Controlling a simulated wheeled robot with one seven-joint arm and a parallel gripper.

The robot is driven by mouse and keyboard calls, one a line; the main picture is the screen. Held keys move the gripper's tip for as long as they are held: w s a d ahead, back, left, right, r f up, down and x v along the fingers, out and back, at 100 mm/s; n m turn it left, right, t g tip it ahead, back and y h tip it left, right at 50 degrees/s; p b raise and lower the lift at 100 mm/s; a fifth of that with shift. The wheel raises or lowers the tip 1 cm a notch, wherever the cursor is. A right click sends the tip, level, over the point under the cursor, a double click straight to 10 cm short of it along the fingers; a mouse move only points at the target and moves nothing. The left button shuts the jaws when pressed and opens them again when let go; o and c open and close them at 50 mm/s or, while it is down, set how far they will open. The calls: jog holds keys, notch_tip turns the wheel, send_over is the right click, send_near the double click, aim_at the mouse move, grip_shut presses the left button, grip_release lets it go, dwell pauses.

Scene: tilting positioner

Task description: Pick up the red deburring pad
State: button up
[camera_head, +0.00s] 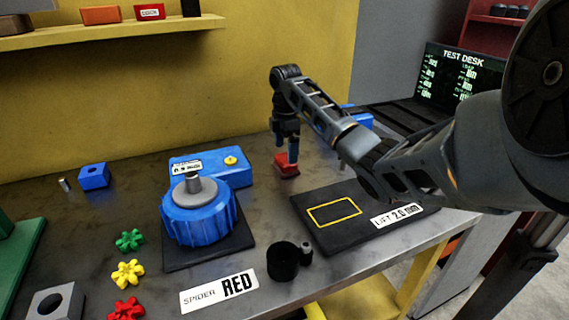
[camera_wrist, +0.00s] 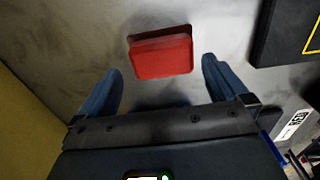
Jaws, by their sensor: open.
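The red deburring pad (camera_head: 286,166) lies on the grey bench top, toward the back and right of the blue positioner. In the wrist view the red pad (camera_wrist: 162,55) shows as a flat block with rounded corners, just ahead of and between my finger directions. My gripper (camera_head: 292,152) points down at the pad in the head view, with its blue fingers close to it. In the wrist view my gripper (camera_wrist: 158,78) is open, one finger on each side. Nothing is held. Whether the fingers touch the pad cannot be told.
The blue round positioner (camera_head: 198,215) and a blue box (camera_head: 225,166) stand left of the pad. A black mat (camera_head: 345,238) with a yellow outline lies right of it. A black cup (camera_head: 283,262) and several coloured spiders (camera_head: 128,273) are nearer the front. The yellow wall (camera_head: 150,95) rises behind.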

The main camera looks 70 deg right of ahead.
aim_at(286, 158)
jog(key=shift+s+a+f+p, duration=0.1)
jog(key=shift+f+p, duration=0.1)
jog(key=shift+f, duration=0.95)
jog(key=shift+a+f+p, duration=0.1)
jog(key=shift+f+p, duration=0.05)
jog(key=shift+f, duration=1)
jog(key=c, duration=0.7)
jog(key=shift+r, duration=0.1)
jog(key=shift+r, duration=0.4)
jog(key=r, duration=0.1)
jog(key=s+r+b, duration=0.1)
jog(key=r, duration=0.1)
jog(key=shift+d+r, duration=0.2)
jog(key=shift+r, duration=0.1)
jog(key=s+d+r+p, duration=0.1)
jog(key=s+r+p, duration=0.1)
jog(key=s+r, duration=0.4)
jog(key=s, duration=0.4)
jog(key=shift+s+d+r+p, duration=0.25)
jog(key=shift+p, duration=0.05)
